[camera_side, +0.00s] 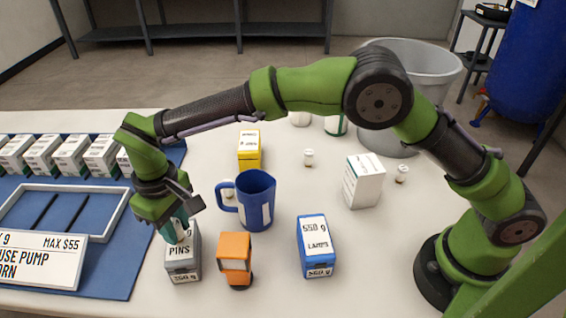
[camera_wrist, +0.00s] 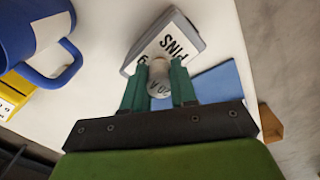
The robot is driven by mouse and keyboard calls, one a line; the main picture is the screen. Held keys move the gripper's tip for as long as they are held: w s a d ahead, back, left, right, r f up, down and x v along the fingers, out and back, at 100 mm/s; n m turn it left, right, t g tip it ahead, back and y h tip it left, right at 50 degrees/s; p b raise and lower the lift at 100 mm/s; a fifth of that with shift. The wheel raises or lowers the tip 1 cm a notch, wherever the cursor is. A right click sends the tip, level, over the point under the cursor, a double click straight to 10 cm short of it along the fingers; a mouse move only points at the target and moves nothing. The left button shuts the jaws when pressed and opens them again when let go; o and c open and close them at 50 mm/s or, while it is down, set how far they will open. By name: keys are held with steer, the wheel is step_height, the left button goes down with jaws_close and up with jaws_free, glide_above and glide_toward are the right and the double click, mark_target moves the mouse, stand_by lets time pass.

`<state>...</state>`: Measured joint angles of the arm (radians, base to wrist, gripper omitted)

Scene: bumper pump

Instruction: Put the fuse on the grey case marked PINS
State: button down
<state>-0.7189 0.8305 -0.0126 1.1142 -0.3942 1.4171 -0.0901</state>
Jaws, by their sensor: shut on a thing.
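The grey case marked PINS (camera_side: 184,267) stands on the white table, at the right edge of the blue mat. My gripper (camera_side: 176,230) points down over its top. In the wrist view the green fingers (camera_wrist: 158,84) are shut on the fuse (camera_wrist: 159,88), a small pale cylinder with dark lettering on its end. The case's lettered top (camera_wrist: 178,40) shows just beyond the fuse. In the side view the fingers mostly hide the fuse. I cannot tell whether the fuse touches the case.
An orange and dark object (camera_side: 235,258) stands close right of the case. A blue mug (camera_side: 257,200), a yellow case (camera_side: 249,150), a blue LAMPS case (camera_side: 315,245) and a white box (camera_side: 363,181) stand farther right or back. A shallow tray (camera_side: 118,213) lies left.

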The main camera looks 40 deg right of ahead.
steer(key=shift+f, duration=0.15)
steer(key=c, duration=0.9)
jaws_free()
step_height(320, 180, up, 12)
steer(key=d+r+m+t+y, duration=0.1)
steer(key=d+r, duration=0.6)
steer(key=d, duration=0.3)
steer(key=s+d+r+m+t+y, duration=0.1)
steer(key=s+d+m+t, duration=0.1)
steer(key=s+d, duration=0.45)
steer(key=s+d+r+m+t+y, duration=0.1)
steer(key=s+d+m+t, duration=0.2)
steer(key=d, duration=0.7)
steer(key=s+d+f+m+t+h, duration=0.1)
steer(key=s+d+f+m, duration=0.1)
steer(key=s+d+f, duration=0.3)
steer(key=s+d, duration=0.1)
steer(key=s, duration=0.2)
